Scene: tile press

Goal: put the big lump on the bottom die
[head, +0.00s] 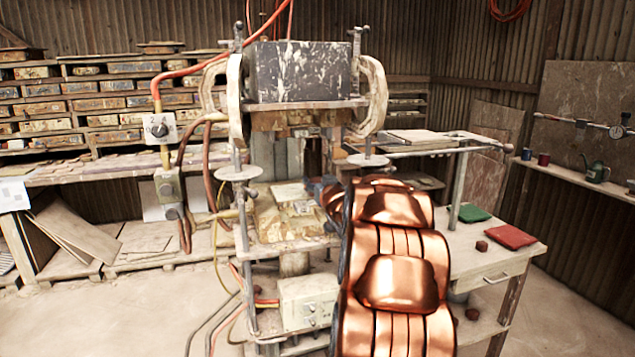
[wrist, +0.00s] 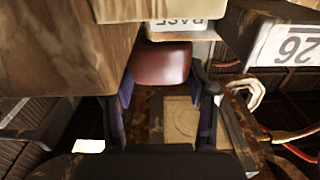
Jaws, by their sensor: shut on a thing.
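My gripper (wrist: 163,88) shows in the wrist view with its two dark fingers either side of a smooth reddish-brown lump (wrist: 161,62), and it is shut on it. In the head view my gripper (head: 326,190) is a small bluish shape inside the press, at the right of the bottom die (head: 288,192); the lump is not clear there, with my copper arm in front. In the wrist view a pale square plate with a round mark, apparently the bottom die (wrist: 181,120), lies near the fingers. I cannot tell whether lump and die touch.
The dark upper press block (head: 305,72) and its posts stand over and around the gripper. A side table (head: 490,262) at right holds a green pad (head: 468,213), a red pad (head: 510,236) and a small brown lump (head: 481,246). Shelves fill the back left.

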